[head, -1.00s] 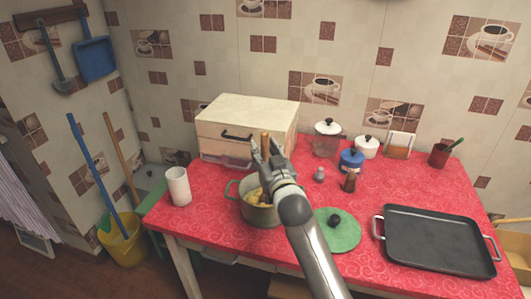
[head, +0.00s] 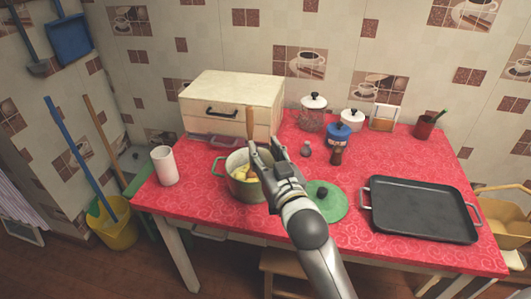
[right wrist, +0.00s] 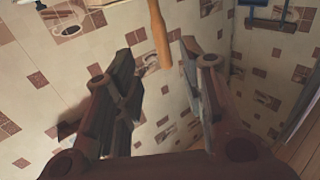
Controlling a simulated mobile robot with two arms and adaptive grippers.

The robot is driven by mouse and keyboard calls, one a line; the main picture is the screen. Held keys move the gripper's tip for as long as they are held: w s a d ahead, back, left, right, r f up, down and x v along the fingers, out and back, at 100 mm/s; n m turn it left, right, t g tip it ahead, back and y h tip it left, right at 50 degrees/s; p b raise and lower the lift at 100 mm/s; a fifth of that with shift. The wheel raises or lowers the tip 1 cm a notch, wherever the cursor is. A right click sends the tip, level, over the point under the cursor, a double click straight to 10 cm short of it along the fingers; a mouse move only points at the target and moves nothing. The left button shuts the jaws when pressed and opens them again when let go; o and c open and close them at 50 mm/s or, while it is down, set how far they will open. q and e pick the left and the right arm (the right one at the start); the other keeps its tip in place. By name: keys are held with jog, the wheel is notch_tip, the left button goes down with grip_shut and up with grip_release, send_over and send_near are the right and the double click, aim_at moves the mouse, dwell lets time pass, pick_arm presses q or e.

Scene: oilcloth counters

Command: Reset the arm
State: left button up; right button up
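A wooden handle (head: 250,122) rises upright over the pot, just behind the fingertips. In the right wrist view the handle (right wrist: 159,35) shows in the gap between the fingers, with space on both sides. Its lower part is hidden in the head view. Yellow pieces lie in the pot. My left gripper is out of view.
The red table (head: 390,160) holds a cream box (head: 245,97), a white cylinder (head: 163,167), a green lid (head: 328,208), a black tray (head: 420,210) and several small jars behind. A yellow bucket (head: 116,233) with mop handles stands on the floor at left.

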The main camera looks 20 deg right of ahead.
dwell(0.4)
jog(key=s+f+g, duration=0.7)
jog(key=s+f, duration=0.5)
jog(key=f, duration=0.4)
jog(key=s+f+n+g, duration=0.1)
jog(key=s+f+g, duration=0.35)
jog(key=s, duration=0.45)
jog(key=s+f+n+g, duration=0.1)
jog(key=s+f+g, duration=0.35)
jog(key=s, duration=0.55)
notch_tip(320, 180, down, 26)
jog(key=s+p, duration=0.1)
jog(key=s, duration=0.1)
jog(key=s+d+f, duration=0.1)
jog(key=s+f, duration=0.5)
jog(key=s, duration=0.2)
jog(key=s+d+f+g+p, duration=0.1)
jog(key=s+d+f, duration=0.1)
jog(key=s+f, duration=0.5)
jog(key=shift+s+d+f+n, duration=0.3)
jog(key=shift+s, duration=0.15)
